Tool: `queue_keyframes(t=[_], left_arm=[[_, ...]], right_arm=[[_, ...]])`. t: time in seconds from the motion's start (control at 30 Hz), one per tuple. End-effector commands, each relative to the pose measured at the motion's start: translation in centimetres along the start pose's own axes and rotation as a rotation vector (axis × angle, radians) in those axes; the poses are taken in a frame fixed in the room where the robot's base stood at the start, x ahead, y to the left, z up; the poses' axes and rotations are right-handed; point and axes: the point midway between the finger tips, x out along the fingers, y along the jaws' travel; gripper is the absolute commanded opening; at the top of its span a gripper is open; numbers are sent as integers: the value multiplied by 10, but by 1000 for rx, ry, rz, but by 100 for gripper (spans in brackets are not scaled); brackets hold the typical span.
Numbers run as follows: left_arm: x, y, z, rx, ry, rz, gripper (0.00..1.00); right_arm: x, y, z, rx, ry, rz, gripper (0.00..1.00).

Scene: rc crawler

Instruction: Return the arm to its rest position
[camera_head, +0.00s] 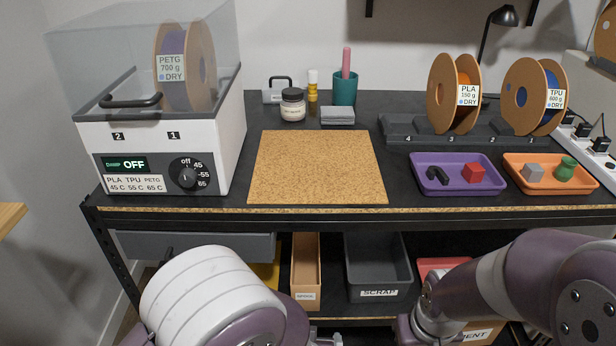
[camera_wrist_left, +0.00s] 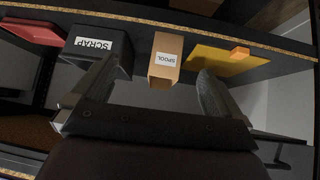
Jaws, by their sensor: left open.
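My left arm (camera_head: 215,300) comes in at the bottom of the head view, below the bench's front edge. In the left wrist view my left gripper (camera_wrist_left: 158,72) is open, with its two fingers wide apart and nothing between them. It faces the lower shelf, where the spool box and scrap bin show beyond the fingers. My right arm (camera_head: 510,285) is bent across the lower right of the head view, and its gripper is not visible.
The bench carries a dryer (camera_head: 165,150), a bare cork mat (camera_head: 318,165), purple (camera_head: 432,187) and orange (camera_head: 545,187) trays, and spools (camera_head: 440,95). Below are a spool box (camera_head: 305,270), scrap bin (camera_head: 378,270) and yellow item (camera_wrist_left: 225,62). The mat area is clear.

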Motion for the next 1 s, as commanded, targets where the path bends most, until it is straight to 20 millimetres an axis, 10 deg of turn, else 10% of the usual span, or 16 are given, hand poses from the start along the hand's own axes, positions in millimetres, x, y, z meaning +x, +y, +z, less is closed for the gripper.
queue_keyframes(t=[0.27,0.47,0.87,1.0], left_arm=[[-23,12,40,106,-292,133,100],[-58,-26,45,168,-539,157,100],[-110,-181,-2,-39,-627,-58,100],[-158,-177,-46,-37,-631,-56,100]], right_arm=[[0,0,0,0,0,0,0],[0,0,0,0,0,0,0],[0,0,0,0,0,0,0],[-66,0,-8,0,1,0,0]])
